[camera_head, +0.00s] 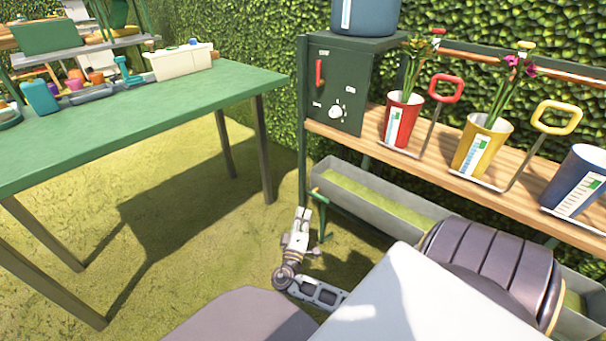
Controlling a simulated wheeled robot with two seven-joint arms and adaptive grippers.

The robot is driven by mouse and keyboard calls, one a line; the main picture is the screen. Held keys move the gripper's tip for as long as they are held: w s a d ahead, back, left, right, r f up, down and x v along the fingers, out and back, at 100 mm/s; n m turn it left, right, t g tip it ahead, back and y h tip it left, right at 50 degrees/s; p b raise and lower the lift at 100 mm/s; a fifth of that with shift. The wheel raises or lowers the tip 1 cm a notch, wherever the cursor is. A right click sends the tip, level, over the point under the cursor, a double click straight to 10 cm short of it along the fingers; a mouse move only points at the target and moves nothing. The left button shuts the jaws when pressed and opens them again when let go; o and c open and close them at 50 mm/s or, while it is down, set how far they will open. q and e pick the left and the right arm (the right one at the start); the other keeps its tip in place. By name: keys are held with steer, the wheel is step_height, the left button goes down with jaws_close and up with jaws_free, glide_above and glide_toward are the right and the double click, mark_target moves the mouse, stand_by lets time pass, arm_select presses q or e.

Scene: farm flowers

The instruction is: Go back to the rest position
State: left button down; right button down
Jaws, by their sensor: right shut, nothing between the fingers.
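My right gripper (302,213) is low in the middle of the camera_head view, at the end of my grey and white arm. It points away from me, above the grass beside the left end of the planter trough. Its fingers look closed and hold nothing. A thin green upright piece (321,213) shows just right of it; I cannot tell whether they touch. My left gripper is not in view.
A shelf (435,161) at the right bears a red cup (402,122), a yellow cup (480,147), a blue cup (579,181) and a green box (338,88). A grey trough (372,200) lies below. A green table (150,120) stands left, with open grass (190,235) between.

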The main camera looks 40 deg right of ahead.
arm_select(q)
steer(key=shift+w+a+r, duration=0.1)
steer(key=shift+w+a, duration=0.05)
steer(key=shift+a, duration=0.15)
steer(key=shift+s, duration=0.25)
